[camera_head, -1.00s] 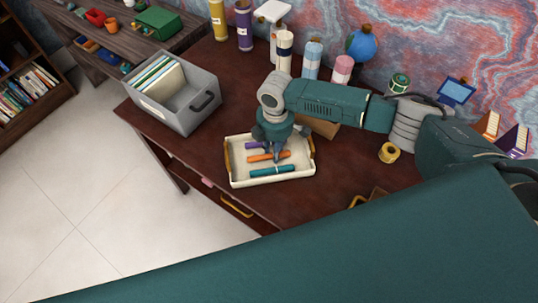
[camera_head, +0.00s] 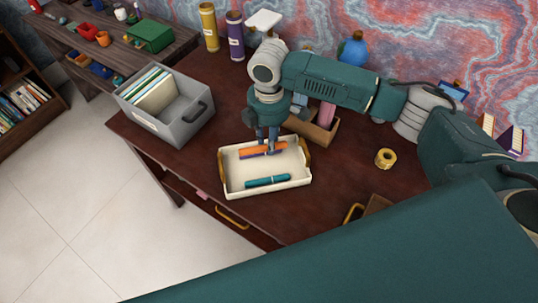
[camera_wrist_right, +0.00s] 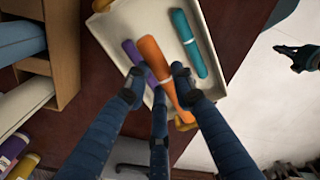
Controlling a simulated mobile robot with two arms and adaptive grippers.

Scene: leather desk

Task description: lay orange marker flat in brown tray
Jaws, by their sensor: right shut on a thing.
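The orange marker (camera_head: 254,150) is in my right gripper (camera_head: 268,146), over the back part of a cream tray (camera_head: 228,182) with golden-brown handles. The right wrist view shows the orange marker (camera_wrist_right: 158,68) between the gripper's fingers (camera_wrist_right: 160,88). In the head view it overlaps the purple marker (camera_head: 248,157); whether they touch is unclear. A teal marker (camera_head: 266,182) lies near the tray's front. The brown tray (camera_head: 320,134) stands behind and right of the cream tray, partly hidden by my right arm. My left gripper (camera_wrist_right: 300,57) seems to show at the right wrist view's edge.
A grey bin (camera_head: 183,130) with folders stands left of the cream tray. A yellow tape roll (camera_head: 385,158) lies to the right. Bottles stand along the back, including a purple one (camera_head: 235,37). Desk surface is bare between the cream tray and the tape roll.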

